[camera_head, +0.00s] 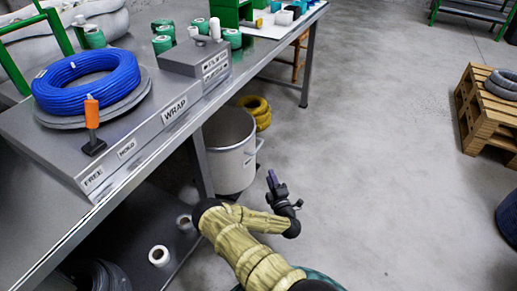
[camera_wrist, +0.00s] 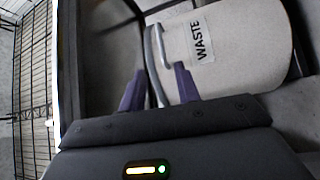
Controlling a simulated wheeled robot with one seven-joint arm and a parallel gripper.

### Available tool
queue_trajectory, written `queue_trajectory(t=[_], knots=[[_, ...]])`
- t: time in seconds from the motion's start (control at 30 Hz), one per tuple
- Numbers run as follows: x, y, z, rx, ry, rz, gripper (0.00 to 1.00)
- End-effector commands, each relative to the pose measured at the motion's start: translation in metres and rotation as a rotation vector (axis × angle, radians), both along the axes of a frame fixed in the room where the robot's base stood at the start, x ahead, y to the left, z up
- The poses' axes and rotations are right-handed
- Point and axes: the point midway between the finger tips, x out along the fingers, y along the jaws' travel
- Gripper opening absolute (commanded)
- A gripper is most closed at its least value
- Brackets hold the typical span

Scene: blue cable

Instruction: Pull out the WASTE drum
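The WASTE drum (camera_head: 232,160) is a pale grey open-topped bin standing on the floor, partly under the bench edge behind a table leg. It has a side handle on its right. In the wrist view the drum (camera_wrist: 240,50) shows large, with its WASTE label (camera_wrist: 201,38) and a metal handle (camera_wrist: 161,46). My gripper (camera_head: 273,180) is in front and to the right of the drum, low over the floor. In the wrist view its two purple fingers (camera_wrist: 159,88) are spread apart, with the handle just beyond the gap between them. I cannot tell whether they touch it.
The steel bench (camera_head: 60,225) overhangs the drum, and its leg (camera_head: 201,165) stands at the drum's left. Yellow coils (camera_head: 257,112) lie behind the drum. A wooden pallet (camera_head: 484,118) stands at far right. The floor (camera_head: 370,150) between is clear.

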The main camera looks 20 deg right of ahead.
Motion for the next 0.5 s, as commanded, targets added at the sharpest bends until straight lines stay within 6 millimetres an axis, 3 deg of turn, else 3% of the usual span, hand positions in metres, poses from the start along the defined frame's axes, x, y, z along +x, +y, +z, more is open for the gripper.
queue_trajectory(t=[0.5], knots=[[0.085, -0.008, 0.007, 0.001, -0.005, 0.006, 0.32]])
